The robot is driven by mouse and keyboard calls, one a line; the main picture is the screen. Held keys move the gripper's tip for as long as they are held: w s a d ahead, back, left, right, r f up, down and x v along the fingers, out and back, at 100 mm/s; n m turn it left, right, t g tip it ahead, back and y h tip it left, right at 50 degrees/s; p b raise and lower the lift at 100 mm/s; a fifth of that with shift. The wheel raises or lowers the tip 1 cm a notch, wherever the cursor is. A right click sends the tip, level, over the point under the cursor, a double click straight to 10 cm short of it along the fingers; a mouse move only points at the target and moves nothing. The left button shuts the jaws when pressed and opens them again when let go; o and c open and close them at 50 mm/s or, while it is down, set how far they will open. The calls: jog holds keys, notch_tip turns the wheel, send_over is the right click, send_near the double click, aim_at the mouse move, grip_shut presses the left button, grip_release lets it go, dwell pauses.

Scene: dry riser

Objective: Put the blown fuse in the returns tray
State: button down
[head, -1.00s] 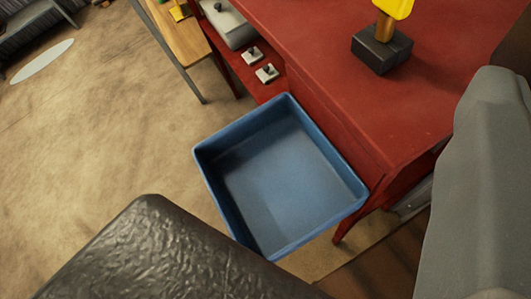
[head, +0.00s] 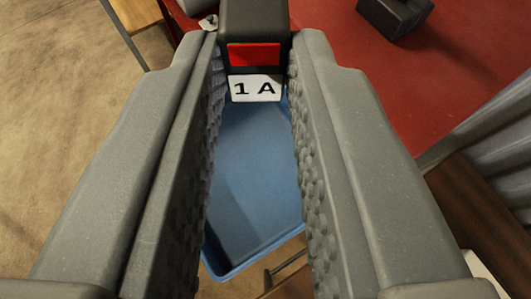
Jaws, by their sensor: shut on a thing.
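My gripper (head: 255,45) is shut on the blown fuse (head: 253,20), a black block with a red window and a white label reading "1A". The fuse sits between the fingertips at the top of the head view. The blue returns tray (head: 262,257) lies beyond and below the fingers. The fuse appears above the tray's far part and hides it. The tray's visible floor is bare. The fingers cover the tray's left and right sides.
A red table or cabinet top (head: 440,70) is at the right, with a dark block (head: 394,15) on it. A wooden bench (head: 135,14) shows at the top left. The tan floor (head: 50,120) at the left is clear.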

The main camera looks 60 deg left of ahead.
jog(key=shift+f+b, duration=2.25)
jog(key=shift+b, duration=0.3)
jog(key=c, duration=1.3)
grip_release()
jog(key=shift+o, duration=0.2)
jog(key=p+v, duration=0.1)
jog(key=v, duration=1.2)
jog(key=shift+s+d+r+p, duration=0.2)
jog(key=shift+d+p, duration=0.1)
